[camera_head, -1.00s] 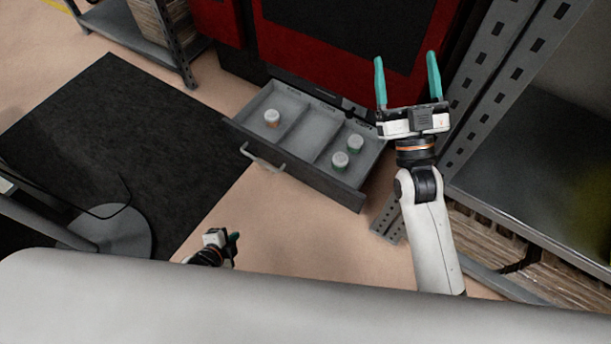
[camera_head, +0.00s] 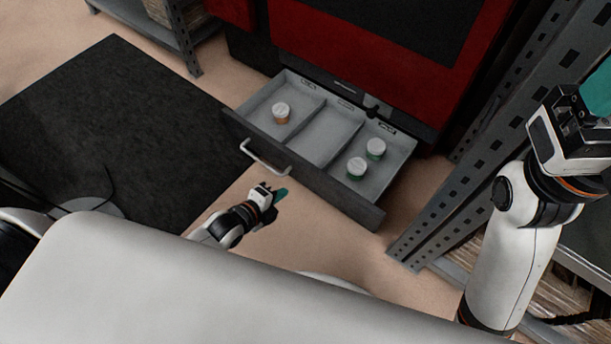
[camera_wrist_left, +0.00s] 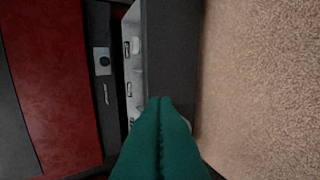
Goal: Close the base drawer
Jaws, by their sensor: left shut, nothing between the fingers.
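The base drawer (camera_head: 322,183) stands pulled out at the foot of the red machine, with a light handle (camera_head: 264,158) on its dark front. It has compartments; one white-lidded jar (camera_head: 281,112) sits in the left one and two jars (camera_head: 366,158) in the right one. My left gripper (camera_head: 281,194) is shut and empty, in front of the drawer and apart from it in the head view. In the left wrist view its teal fingers (camera_wrist_left: 160,135) are together, with the drawer front (camera_wrist_left: 172,60) beyond them. My right gripper (camera_head: 598,92) is at the right edge, its fingers partly cut off.
The red machine (camera_head: 370,50) rises behind the drawer. A grey perforated rack post (camera_head: 490,130) stands to its right. A black mat (camera_head: 100,130) lies on the floor at left, and a shelf (camera_head: 165,35) stands at the top left. Bare floor (camera_head: 290,235) lies before the drawer.

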